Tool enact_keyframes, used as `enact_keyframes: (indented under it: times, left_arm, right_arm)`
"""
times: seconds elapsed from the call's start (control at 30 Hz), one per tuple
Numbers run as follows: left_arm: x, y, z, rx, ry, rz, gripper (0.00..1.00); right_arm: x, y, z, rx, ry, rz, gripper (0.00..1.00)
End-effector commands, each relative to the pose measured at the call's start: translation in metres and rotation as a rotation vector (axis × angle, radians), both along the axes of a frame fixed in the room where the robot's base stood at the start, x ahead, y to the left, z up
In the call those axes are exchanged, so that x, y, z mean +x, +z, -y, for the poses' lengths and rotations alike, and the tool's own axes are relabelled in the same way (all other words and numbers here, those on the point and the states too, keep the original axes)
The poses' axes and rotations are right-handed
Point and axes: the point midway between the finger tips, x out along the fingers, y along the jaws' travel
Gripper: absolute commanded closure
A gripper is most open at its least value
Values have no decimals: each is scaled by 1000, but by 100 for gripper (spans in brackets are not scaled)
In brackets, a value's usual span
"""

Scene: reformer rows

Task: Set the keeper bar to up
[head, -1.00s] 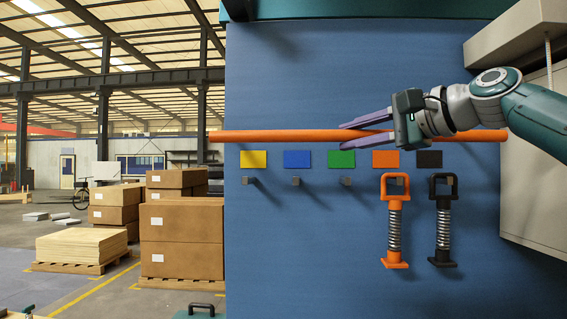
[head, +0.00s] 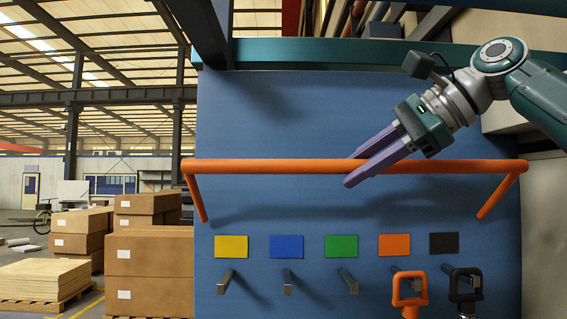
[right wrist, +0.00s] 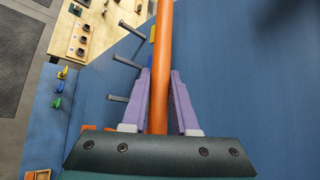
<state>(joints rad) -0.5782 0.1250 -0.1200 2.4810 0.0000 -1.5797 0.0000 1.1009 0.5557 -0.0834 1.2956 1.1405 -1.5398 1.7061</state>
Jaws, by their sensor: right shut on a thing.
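The keeper bar (head: 270,166) is a long orange rod across the blue panel. Its two end arms run from the rod down to the panel, and the rod stands out above the row of coloured plates. My right gripper (head: 353,169) is shut on the bar, right of its middle, with one purple finger in front and one behind. In the right wrist view the orange bar (right wrist: 162,50) runs between the two purple fingers of the gripper (right wrist: 162,78). My left gripper is not in view.
Yellow, blue, green, orange (head: 394,245) and black plates sit on the blue panel (head: 260,110), with pegs below them. An orange handle (head: 410,289) and a black handle (head: 466,285) hang on the right pegs. A teal beam (head: 330,51) crosses above. Cartons (head: 150,265) stand left.

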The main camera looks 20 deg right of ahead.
Motion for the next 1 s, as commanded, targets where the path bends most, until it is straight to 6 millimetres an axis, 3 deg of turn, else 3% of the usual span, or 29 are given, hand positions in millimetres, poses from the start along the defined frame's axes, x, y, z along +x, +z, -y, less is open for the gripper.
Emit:
enact_keyframes:
  times: [0.67,0.7,0.93,1.0]
  left_arm:
    - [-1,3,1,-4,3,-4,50]
    - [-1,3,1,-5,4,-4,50]
    - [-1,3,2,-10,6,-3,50]
    - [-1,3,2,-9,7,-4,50]
  right_arm:
    - [2,2,2,12,-7,-59,100]
    - [2,2,2,12,-7,-59,68]
    - [1,3,1,13,-3,-59,43]
    - [1,3,1,13,-2,-59,43]
